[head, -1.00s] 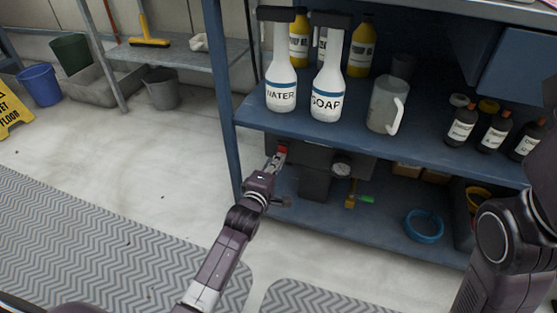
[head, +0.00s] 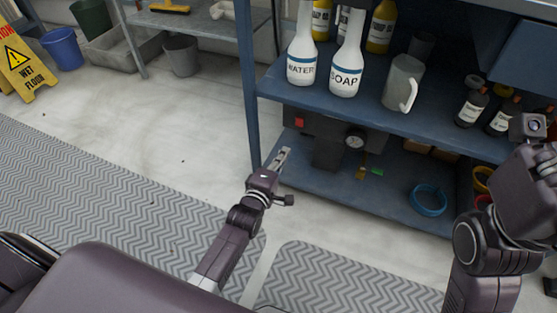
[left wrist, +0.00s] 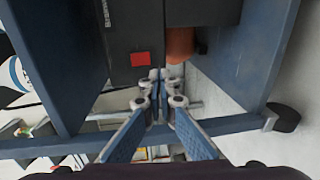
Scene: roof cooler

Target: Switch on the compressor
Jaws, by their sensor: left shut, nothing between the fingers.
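The compressor (head: 328,128) is a dark grey unit on the lower shelf under the blue bench. Its red switch (head: 299,122) is at its left front, and a round gauge (head: 355,138) is further right. My left gripper (head: 283,153) is shut and empty, in front of and below the switch, with a visible gap in the head view. In the left wrist view, the closed fingertips (left wrist: 160,75) point at the dark body, just below and right of the red switch (left wrist: 141,58). The switch position cannot be told.
The blue bench shelf (head: 375,112) above holds water and soap bottles and a jug (head: 403,82). A blue ring (head: 429,200) lies on the lower shelf. The bench leg (head: 251,110) stands left of the compressor.

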